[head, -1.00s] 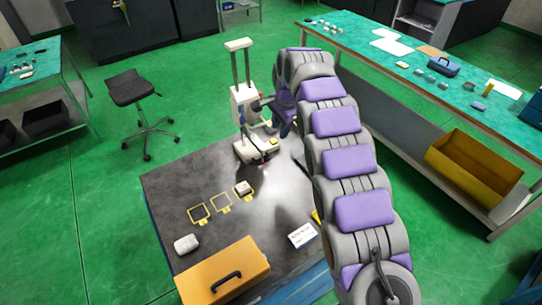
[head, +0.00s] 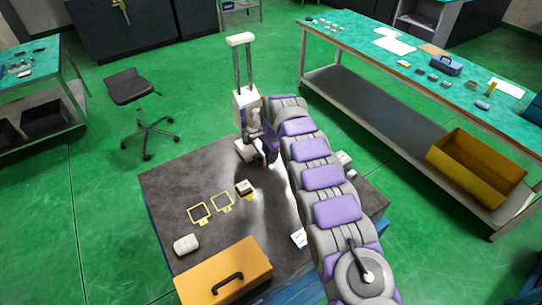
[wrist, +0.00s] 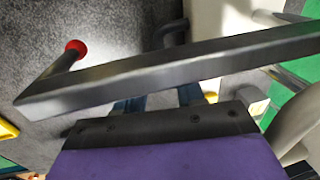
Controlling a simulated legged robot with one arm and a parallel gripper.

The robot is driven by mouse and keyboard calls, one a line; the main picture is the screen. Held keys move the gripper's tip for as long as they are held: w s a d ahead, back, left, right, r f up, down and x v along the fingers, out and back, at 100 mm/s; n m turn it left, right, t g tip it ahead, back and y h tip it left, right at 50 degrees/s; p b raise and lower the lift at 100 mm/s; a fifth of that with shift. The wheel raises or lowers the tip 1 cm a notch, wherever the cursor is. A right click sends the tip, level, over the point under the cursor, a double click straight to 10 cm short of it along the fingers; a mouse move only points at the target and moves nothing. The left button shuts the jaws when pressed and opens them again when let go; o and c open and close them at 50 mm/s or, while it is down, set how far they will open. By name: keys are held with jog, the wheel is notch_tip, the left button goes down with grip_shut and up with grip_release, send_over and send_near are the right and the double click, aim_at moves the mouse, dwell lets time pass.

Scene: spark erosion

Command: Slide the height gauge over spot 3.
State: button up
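The height gauge (head: 246,105) stands upright at the far edge of the dark table, with two thin columns and a pale top. My gripper (head: 267,147) is beside its lower right side and hides part of its base. I cannot tell whether they touch. Three yellow-outlined spots lie nearer: a left one (head: 199,221), a middle one (head: 222,210) and a right one (head: 250,196) bearing a small pale block (head: 242,186). Their numbers are unreadable. In the wrist view a dark bar crosses in front of my purple gripper body; the fingers' opening is unclear.
An orange case (head: 224,275) with a black handle and a white rounded object (head: 186,244) sit on the table's near side. A white card (head: 299,238) lies by my arm. The wrist view shows a red-tipped rod (wrist: 74,48).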

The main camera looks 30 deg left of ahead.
jog(key=shift+a+f, duration=0.6)
jog(key=shift+a, duration=0.1)
jog(key=shift+s, duration=0.15)
jog(key=shift+w+d+r, duration=0.1)
jog(key=shift+w+d, duration=0.1)
jog(key=shift+d, duration=0.1)
jog(key=shift+c, duration=0.6)
jog(key=shift+a, duration=0.1)
jog(key=c, duration=0.3)
grip_shut()
